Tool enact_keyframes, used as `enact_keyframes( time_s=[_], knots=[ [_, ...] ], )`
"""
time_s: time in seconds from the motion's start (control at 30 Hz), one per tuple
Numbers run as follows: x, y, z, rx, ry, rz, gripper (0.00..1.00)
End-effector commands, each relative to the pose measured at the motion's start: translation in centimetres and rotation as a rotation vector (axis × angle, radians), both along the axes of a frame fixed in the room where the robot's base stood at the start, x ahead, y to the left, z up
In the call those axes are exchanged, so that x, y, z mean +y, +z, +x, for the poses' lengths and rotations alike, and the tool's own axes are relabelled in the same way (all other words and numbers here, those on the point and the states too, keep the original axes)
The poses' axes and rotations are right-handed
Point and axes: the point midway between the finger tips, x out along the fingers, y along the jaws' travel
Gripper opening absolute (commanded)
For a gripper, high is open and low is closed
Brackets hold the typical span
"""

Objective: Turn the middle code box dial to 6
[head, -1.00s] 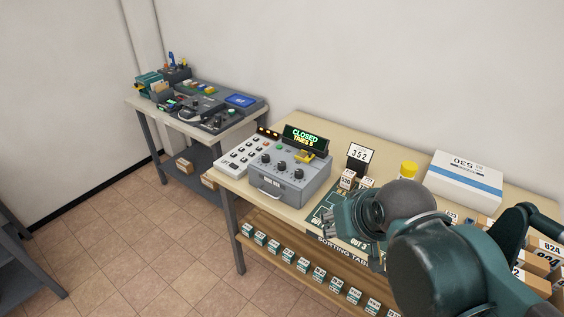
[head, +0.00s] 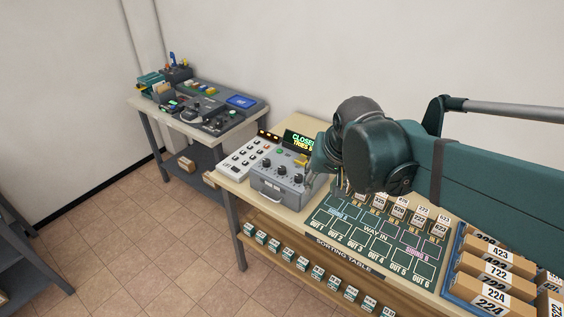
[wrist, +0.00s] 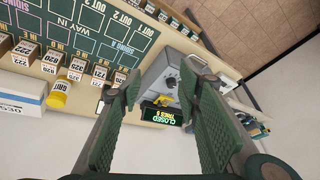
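The grey code box (head: 275,192) stands on the sorting table, with a row of three black dials on its top. The middle dial (head: 282,169) sits between the other two; its setting is too small to read. A display (head: 300,138) behind it reads CLOSED and TRIES, partly hidden by my arm. My gripper (head: 316,172) is just right of the box, above the table. In the wrist view my gripper (wrist: 160,86) is open and empty, and the code box (wrist: 160,68) shows between and beyond its fingers. A dark dial (wrist: 172,82) shows near the right finger; I cannot tell which one.
A white button panel (head: 240,160) is left of the box. A yellow part (head: 302,160) stands at its back right. The green sorting mat (head: 375,240) with small labelled boxes lies to the right, then a blue tray of cartons (head: 490,275). Open floor lies in front.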

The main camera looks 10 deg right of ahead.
Motion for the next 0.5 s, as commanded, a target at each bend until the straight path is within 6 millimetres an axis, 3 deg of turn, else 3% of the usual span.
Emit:
enact_keyframes(
  time_s=[0.5],
  knots=[
    [1.4, 1.7, 7.0, 0.107, -0.122, 0.052, 0.34]
  ],
)
